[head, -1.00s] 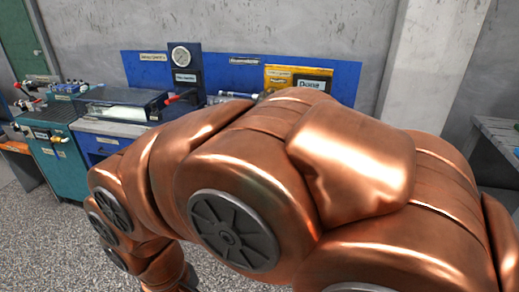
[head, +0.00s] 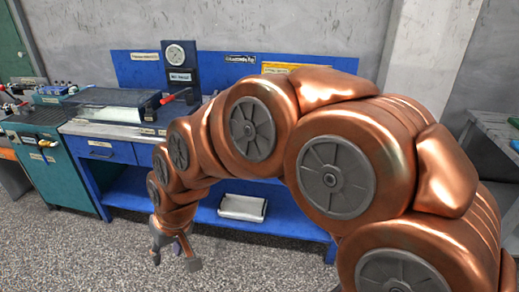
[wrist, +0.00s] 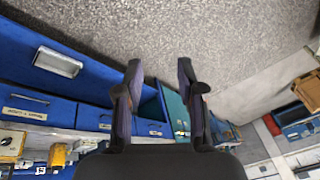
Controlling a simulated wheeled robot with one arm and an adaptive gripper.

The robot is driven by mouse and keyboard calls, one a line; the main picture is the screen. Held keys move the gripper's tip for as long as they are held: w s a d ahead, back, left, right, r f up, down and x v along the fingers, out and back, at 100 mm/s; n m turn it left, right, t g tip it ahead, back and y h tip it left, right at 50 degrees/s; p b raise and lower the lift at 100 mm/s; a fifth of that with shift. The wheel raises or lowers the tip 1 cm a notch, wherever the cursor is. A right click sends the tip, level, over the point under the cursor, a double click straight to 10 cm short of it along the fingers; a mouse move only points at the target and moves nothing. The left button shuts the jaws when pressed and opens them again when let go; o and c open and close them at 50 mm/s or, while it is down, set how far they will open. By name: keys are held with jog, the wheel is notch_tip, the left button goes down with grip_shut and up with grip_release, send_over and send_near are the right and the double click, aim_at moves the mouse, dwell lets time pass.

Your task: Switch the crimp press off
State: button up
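I cannot tell for sure which machine is the crimp press; no label naming it is readable. A teal machine cabinet (head: 48,165) with fittings on top stands at the left. Beside it on the blue bench are a clear-covered unit (head: 112,100) with a red lever (head: 176,96) and a dark gauge stand (head: 181,65). My gripper (head: 170,248) hangs low in front of the bench, near floor height. In the wrist view my gripper (wrist: 160,80) has its fingers apart with nothing between them. No switch can be made out.
The blue bench has drawers (head: 105,150) and a lower shelf with a white tray (head: 242,207). My arm hides the bench's right part and much of a yellow panel (head: 295,68). A grey table (head: 495,135) stands at the right. Speckled floor (head: 90,250) in front is clear.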

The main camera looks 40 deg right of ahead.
jog(key=w+d+f+m+t+b, duration=0.1)
jog(key=w+d+m+t, duration=0.15)
jog(key=w, duration=0.75)
jog(key=w+d+m+t+b, duration=0.1)
jog(key=w+t+b, duration=0.15)
jog(key=w, duration=0.65)
jog(key=w+d+f+m+t+h, duration=0.15)
jog(key=w+d+m+t, duration=0.25)
jog(key=w+d, duration=0.55)
jog(key=w+d+f+m+t+h+b, duration=0.1)
jog(key=w+d+f+m+h+b, duration=0.2)
jog(key=d, duration=0.7)
jog(key=w+d+f+m+t+h, duration=0.1)
jog(key=w+d+m+h, duration=0.15)
jog(key=d+h, duration=0.45)
jog(key=s+d+f+m+g+h+b, duration=0.1)
jog(key=s+d+f+m+g+h, duration=0.2)
jog(key=d, duration=0.7)
jog(key=s+d+f+m+g+h+b, duration=0.1)
jog(key=s+d+f+m+h, duration=0.15)
jog(key=s+d, duration=0.45)
jog(key=x, duration=1)
jog(key=shift+w+d+m+p, duration=0.2)
jog(key=shift+w+m+p, duration=0.05)
jog(key=shift+m+p, duration=0.1)
